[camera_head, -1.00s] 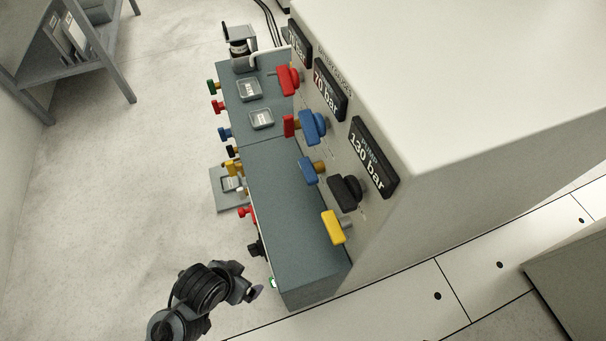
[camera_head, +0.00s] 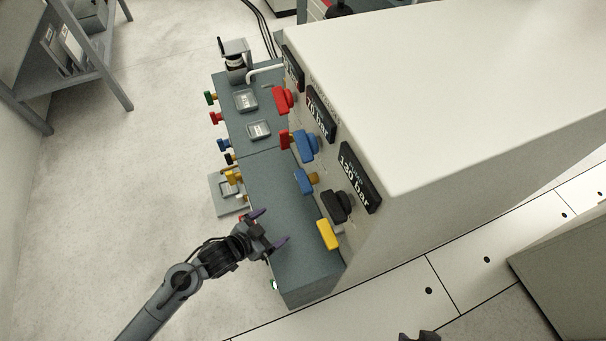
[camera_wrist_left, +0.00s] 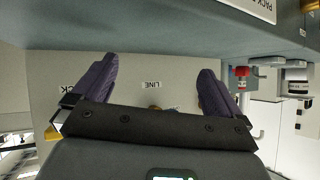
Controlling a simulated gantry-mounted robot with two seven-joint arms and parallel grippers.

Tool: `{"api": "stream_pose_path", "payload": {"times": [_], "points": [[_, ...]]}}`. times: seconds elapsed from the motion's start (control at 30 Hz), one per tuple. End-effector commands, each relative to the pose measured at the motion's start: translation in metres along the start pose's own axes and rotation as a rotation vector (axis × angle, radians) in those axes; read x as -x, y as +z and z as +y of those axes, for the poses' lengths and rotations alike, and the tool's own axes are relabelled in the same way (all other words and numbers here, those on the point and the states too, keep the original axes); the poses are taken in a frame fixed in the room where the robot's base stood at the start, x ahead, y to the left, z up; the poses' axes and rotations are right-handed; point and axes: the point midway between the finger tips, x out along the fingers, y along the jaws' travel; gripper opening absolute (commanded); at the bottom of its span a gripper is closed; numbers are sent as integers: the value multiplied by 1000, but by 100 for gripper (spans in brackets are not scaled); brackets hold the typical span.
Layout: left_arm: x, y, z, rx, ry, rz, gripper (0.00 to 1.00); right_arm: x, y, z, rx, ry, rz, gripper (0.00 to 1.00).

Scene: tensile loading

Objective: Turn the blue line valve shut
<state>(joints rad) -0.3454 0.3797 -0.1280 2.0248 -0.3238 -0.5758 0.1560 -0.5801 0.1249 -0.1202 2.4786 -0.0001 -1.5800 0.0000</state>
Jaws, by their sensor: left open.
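Two blue handles are on the white front panel: a round blue knob (camera_head: 306,146) under the 70 bar display, and a blue lever handle (camera_head: 305,181) on a brass stem below it. I cannot read in the head view which is marked LINE. My left gripper (camera_head: 269,228), with purple fingers, is open and empty over the grey bench, fingertips toward the panel and short of the handles. In the left wrist view its fingers (camera_wrist_left: 157,68) are apart. A LINE label (camera_wrist_left: 152,85) and a bit of brass show between them, partly hidden by the gripper body.
A black knob (camera_head: 336,206) and a yellow handle (camera_head: 327,235) sit close to the blue lever. Red handles (camera_head: 282,100) are higher up. Small coloured knobs line the bench's left side. A dark shape (camera_head: 420,336), possibly my right arm, shows at the bottom edge.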

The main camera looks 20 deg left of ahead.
Motion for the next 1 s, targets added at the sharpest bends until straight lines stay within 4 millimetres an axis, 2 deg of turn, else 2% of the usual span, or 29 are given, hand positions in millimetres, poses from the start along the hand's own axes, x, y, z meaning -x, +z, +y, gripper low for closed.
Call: {"api": "stream_pose_path", "payload": {"times": [0.03, 0.1, 0.23, 0.4, 0.6, 0.77, 1.0], "points": [[-5, -13, -9, -13, 30, 72, 100, 11, -3, 0, 0, 0, -1, 43], [-11, -27, -16, -18, 84, 181, 100, 18, -5, 1, 0, 0, -1, 43], [-12, -46, -32, -6, 186, 353, 100, 29, -9, 1, 0, 0, 0, 43], [0, -62, -52, 29, 296, 514, 100, 38, -12, 1, -2, -2, 1, 43], [12, -71, -68, 61, 366, 613, 100, 43, -14, 0, -5, -4, 1, 43], [8, -77, -68, 69, 382, 637, 100, 40, -13, 0, -6, -5, 2, 43], [-18, -97, -57, 69, 382, 641, 100, 30, -10, -1, -7, -6, 2, 43]]}}
